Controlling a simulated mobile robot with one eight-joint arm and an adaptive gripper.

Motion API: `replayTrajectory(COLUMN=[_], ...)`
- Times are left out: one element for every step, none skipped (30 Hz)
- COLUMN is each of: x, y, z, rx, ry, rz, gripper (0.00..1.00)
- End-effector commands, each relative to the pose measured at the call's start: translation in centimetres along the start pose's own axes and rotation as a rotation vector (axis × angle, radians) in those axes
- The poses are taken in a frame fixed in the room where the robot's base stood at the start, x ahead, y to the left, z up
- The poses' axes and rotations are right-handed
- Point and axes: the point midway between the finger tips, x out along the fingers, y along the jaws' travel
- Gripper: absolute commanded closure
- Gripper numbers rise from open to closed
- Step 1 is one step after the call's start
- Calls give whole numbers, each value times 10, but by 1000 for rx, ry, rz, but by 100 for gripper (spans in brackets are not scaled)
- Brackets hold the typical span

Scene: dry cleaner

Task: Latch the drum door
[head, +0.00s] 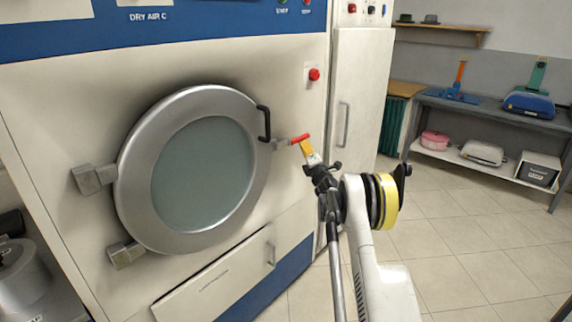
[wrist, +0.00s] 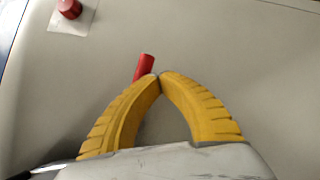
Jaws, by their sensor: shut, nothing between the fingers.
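The round drum door (head: 255,190) is a grey metal ring with a tinted window and a black handle at its upper right. It appears to lie flush on the machine front, with hinges on its left. A latch with a red lever (head: 298,138) sits at the door's right edge. The red lever end (wrist: 145,67) also shows in the wrist view, at the fingertips. My gripper (head: 303,145) has yellow fingers with their tips together and nothing between them. In the wrist view my gripper (wrist: 158,76) is right beside the red lever; I cannot tell whether they touch.
A red button (head: 314,74) is on the machine front above the latch; it also shows in the wrist view (wrist: 69,8). A tall white cabinet (head: 357,120) stands right of the machine. A shelf table (head: 480,107) with several items is at the back right. The tiled floor (head: 470,240) is clear.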

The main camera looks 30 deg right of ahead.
Motion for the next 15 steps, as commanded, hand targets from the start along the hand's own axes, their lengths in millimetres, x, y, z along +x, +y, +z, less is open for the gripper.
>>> replayTrajectory(x=[0, 0, 0, 0, -1, -2, -4, -5, -7, -9, -10, -14, -20, -26, -34], y=[1, 0, 0, -2, -4, -8, -11, -16, -22, -25, -29, -36, -37, -39, -43], z=[-1, -1, -2, -2, -4, -6, -8, -10, -14, -16, -19, -23, -18, -14, -11], rx=[0, 0, 0, 0, 0, 0, 0, 1, 1, 1, 1, 1, 0, 0, 0], ry=[2, 2, 2, 2, 2, 2, 2, 2, 3, 3, 3, 4, 1, 1, 0], rz=[1, 1, 1, 1, 1, 1, 1, 1, 1, 1, 1, 2, 1, 0, 1], gripper=[100, 100, 100, 100, 100, 100, 100, 100, 100, 100, 100, 100, 100, 100, 100])
